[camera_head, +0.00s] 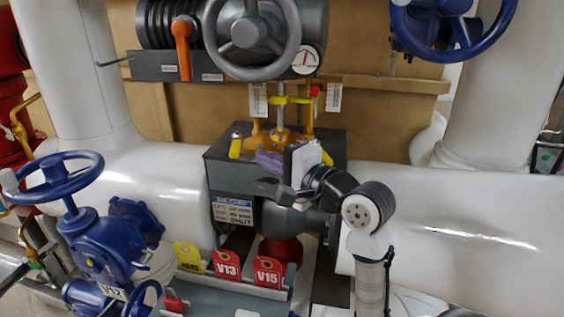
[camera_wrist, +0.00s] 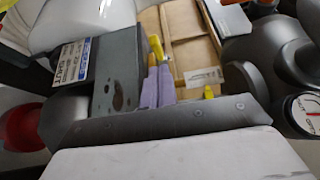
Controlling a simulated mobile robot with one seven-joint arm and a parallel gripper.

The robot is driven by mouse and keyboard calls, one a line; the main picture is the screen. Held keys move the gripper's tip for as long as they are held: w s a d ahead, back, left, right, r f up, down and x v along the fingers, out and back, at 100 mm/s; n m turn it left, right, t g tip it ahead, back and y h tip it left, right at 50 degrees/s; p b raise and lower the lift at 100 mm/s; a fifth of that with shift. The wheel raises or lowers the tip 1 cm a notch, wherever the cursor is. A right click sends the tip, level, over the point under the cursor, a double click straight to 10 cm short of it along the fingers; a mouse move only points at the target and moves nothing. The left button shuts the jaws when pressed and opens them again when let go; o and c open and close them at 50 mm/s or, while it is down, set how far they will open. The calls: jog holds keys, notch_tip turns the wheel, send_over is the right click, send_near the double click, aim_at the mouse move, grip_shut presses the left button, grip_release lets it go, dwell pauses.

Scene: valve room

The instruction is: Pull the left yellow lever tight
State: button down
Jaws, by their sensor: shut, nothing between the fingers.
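The left yellow lever (camera_head: 235,148) hangs at the left of the brass-coloured fitting (camera_head: 284,138) on top of the grey valve box. My gripper (camera_head: 268,162) has purple fingers, which are shut and empty, to the right of this lever and in front of the fitting. In the wrist view, a yellow lever (camera_wrist: 155,49) shows just beyond the purple fingertips (camera_wrist: 158,72); I cannot tell whether they touch it. Another small yellow piece (camera_head: 327,157) shows at the right, partly hidden by my wrist. In the wrist view, a yellow tip (camera_wrist: 208,92) shows behind my gripper body.
The grey valve box (camera_head: 222,166) stands below the fitting. A grey handwheel (camera_head: 252,38) and a gauge (camera_head: 306,60) are above. A blue handwheel valve (camera_head: 110,243) is at the left. Red tags (camera_head: 227,265) stand low in front. White pipes (camera_head: 450,215) run across.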

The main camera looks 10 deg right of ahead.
aim_at(233, 153)
jog(key=shift+p+x, duration=0.3)
jog(key=shift+x, duration=1.8)
jog(key=shift+s+a, duration=0.1)
jog(key=shift+a, duration=0.05)
jog(key=a+p, duration=0.1)
jog(key=p, duration=0.1)
jog(key=a+p, duration=0.1)
jog(key=a, duration=0.1)
jog(key=shift+s+r+p, duration=0.2)
jog(key=shift+s+p, duration=0.15)
jog(key=shift+w+a+f+p, duration=0.1)
jog(key=shift+w+a+p, duration=0.05)
jog(key=shift+a+p, duration=0.7)
jog(key=shift+w+a+f+p, duration=0.1)
jog(key=shift+w+a+p, duration=0.1)
jog(key=shift+a+p, duration=0.65)
jog(key=shift+a, duration=0.1)
jog(key=shift+s+a, duration=0.1)
